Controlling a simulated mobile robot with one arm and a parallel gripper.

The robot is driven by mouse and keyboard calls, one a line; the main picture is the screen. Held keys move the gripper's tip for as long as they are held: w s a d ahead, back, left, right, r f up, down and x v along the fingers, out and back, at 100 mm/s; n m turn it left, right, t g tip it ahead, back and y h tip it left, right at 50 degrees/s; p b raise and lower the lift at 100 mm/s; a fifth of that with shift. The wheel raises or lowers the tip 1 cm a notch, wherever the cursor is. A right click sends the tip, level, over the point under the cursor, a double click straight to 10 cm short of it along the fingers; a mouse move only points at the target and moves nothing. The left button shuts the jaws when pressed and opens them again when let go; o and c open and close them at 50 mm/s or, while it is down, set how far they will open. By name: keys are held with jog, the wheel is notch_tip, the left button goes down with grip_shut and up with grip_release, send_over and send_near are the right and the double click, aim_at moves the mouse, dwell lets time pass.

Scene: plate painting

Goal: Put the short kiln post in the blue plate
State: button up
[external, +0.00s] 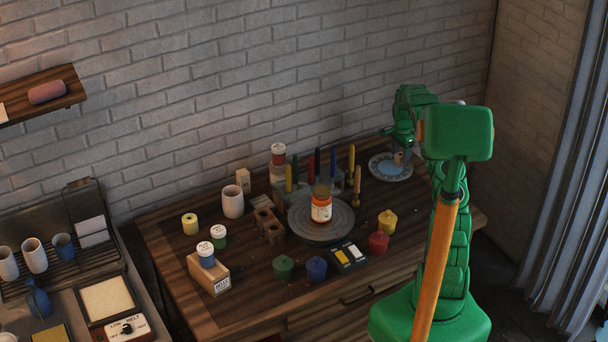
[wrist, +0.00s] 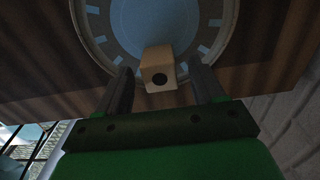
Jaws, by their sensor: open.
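The blue plate (external: 381,171) lies at the far right of the table, and its rim and blue centre also show in the wrist view (wrist: 137,22). The short kiln post (external: 398,158), a small beige block with a dark hole in its end, appears over the plate; in the wrist view the post (wrist: 158,62) overlaps the plate's near inner part. I cannot tell for sure that it rests flat there. My gripper (wrist: 160,82) is open, with one finger on each side of the post and gaps visible. In the external view, my arm partly hides the plate's right side.
A round grey turntable (external: 321,232) with an orange-labelled jar (external: 321,207) stands mid-table, with upright coloured sticks behind it. Yellow (external: 387,221) and red (external: 379,242) pots stand in front of the plate. Another beige block (external: 243,181) stands at the back left.

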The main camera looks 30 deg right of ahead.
aim_at(400, 155)
notch_tip(400, 155, up, 11)
jog(key=shift+r, duration=0.2)
jog(key=s+a+r+n+g, duration=0.1)
jog(key=s+a+r+n, duration=0.3)
jog(key=s+a+r, duration=0.55)
jog(key=s+a+r+n, duration=0.55)
jog(key=s+a, duration=0.55)
jog(key=a, duration=0.3)
jog(key=s+a+n, duration=0.2)
jog(key=s+a, duration=0.2)
jog(key=s, duration=0.6)
jog(key=s+a+f+n, duration=0.1)
jog(key=s+a+n, duration=0.2)
jog(key=s, duration=0.8)
jog(key=s+a+n, duration=0.3)
jog(key=s+a, duration=0.3)
jog(key=s, duration=0.5)
jog(key=shift+s+f+g, duration=0.15)
jog(key=shift+g, duration=0.25)
